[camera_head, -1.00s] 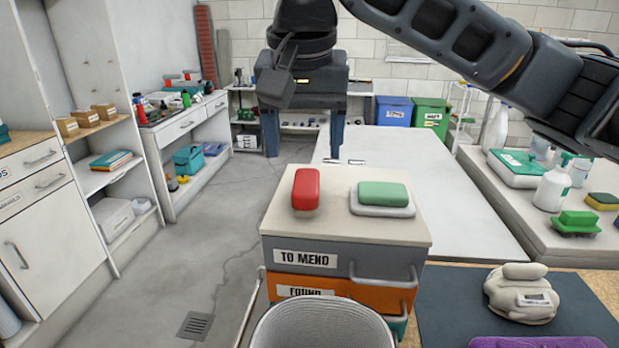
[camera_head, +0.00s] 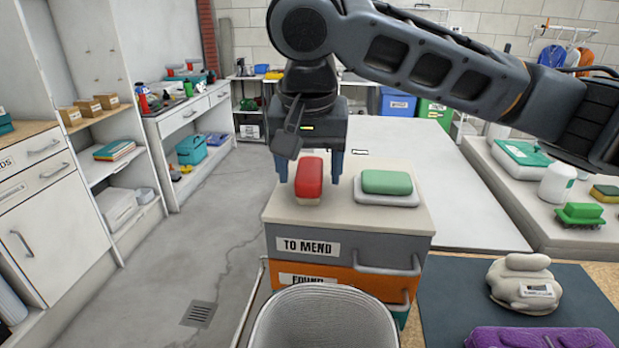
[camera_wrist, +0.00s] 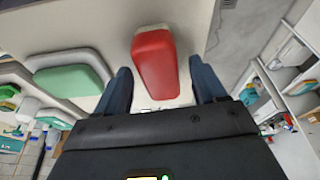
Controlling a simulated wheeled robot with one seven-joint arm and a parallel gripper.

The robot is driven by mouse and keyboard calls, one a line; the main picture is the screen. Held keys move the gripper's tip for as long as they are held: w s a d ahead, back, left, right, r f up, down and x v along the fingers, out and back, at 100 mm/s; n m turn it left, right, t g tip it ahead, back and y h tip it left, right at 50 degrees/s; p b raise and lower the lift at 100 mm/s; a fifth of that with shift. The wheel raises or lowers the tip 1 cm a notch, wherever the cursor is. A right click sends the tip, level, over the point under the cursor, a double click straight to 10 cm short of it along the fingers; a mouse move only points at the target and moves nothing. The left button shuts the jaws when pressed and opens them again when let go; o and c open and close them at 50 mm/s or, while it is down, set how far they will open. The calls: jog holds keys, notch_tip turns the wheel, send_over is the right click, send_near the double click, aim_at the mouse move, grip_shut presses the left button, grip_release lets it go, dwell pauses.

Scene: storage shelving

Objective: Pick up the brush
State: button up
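A brush with a red back and a pale underside (camera_head: 309,178) lies red side up on the top of the drawer unit (camera_head: 290,215). It also shows in the wrist view (camera_wrist: 156,65). My gripper (camera_head: 310,181) is open and points down at the brush. In the wrist view its two dark blue fingers (camera_wrist: 161,66) lie on either side of the brush, with a gap on each side. Nothing is held. I cannot tell exactly how far the fingertips are above the top.
A green block on a pale dish (camera_head: 386,190) sits just right of the brush. A green scrubber (camera_head: 580,213) and a white container (camera_head: 557,184) stand on the right bench. A grey basket (camera_head: 322,320) is in front of the drawers. The floor to the left is clear.

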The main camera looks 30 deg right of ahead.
aim_at(313, 165)
jog(key=c, duration=1.1)
jog(key=shift+o, duration=0.2)
jog(key=shift+r, duration=0.45)
jog(key=r, duration=0.3)
jog(key=shift+s+d+r, duration=0.1)
jog(key=shift+d+r, duration=0.1)
jog(key=shift+r, duration=0.1)
jog(key=s+d+r, duration=0.6)
jog(key=d, duration=0.3)
jog(key=shift+s+r, duration=0.25)
jog(key=shift+s, duration=0.1)
jog(key=o, duration=0.5)
jog(key=c, duration=0.4)
